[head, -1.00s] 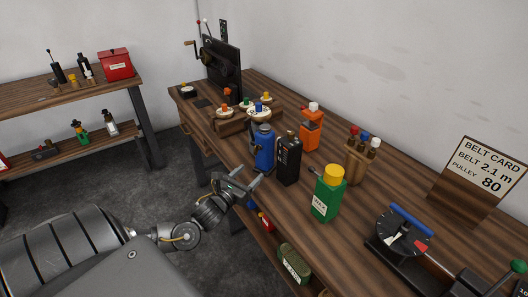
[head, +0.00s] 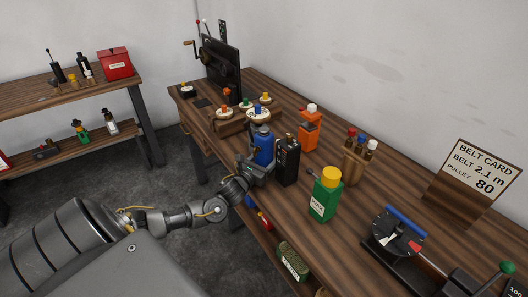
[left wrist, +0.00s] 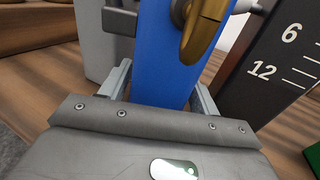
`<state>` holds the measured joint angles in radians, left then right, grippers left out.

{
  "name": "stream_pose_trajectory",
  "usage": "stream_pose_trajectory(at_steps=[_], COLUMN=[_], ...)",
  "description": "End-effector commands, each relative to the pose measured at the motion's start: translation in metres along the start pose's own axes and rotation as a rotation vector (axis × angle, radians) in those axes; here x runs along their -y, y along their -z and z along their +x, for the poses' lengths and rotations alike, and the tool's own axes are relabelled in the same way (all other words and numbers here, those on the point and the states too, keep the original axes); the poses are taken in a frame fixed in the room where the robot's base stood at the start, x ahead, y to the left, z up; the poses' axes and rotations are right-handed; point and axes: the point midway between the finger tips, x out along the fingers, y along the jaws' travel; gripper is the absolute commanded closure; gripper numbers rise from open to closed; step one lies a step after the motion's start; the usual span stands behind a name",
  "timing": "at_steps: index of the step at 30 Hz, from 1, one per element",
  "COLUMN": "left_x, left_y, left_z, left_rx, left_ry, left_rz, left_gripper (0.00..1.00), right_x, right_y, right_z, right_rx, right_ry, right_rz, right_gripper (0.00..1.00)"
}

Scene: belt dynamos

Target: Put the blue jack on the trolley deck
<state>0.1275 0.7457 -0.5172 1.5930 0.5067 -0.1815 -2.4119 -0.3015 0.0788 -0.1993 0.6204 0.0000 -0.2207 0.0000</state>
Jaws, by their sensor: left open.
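The blue jack (head: 264,149) stands upright on the wooden bench, with a grey top. In the left wrist view its blue body (left wrist: 158,60) fills the middle, with a brass-coloured part on its front. My left gripper (head: 260,168) is at the jack's near side, low on its body. Its two fingers (left wrist: 160,88) lie on either side of the blue body and are open; whether either touches it I cannot tell. My right gripper is not in view. I cannot make out a trolley deck in these views.
A black can with a scale (head: 288,160) stands close on the jack's right, and also shows in the wrist view (left wrist: 275,70). Round-topped pieces sit on a wooden block (head: 229,128) behind.

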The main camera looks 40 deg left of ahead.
Motion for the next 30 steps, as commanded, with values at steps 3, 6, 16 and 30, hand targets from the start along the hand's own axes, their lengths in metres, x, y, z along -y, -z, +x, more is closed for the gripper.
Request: stream_pose_trajectory(at_steps=[3,6,16,30], left_x=[0.0002,0.0002,0.0000,-0.0010], left_y=[0.0004,0.0004,0.0003,-0.0043], left_z=[0.0009,0.0008,0.0006,0.0016], left_rx=[0.000,0.000,0.000,0.009], left_ry=[0.000,0.000,0.000,-0.001], left_rz=[0.000,0.000,0.001,-0.001], left_gripper=[0.38,0.38,0.81,1.00], right_x=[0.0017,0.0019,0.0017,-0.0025], right_y=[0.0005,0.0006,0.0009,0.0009], right_z=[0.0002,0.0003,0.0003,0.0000], right_rx=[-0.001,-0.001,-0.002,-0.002], right_ry=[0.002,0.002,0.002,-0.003], right_rz=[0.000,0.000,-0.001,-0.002], right_gripper=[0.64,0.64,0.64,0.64])
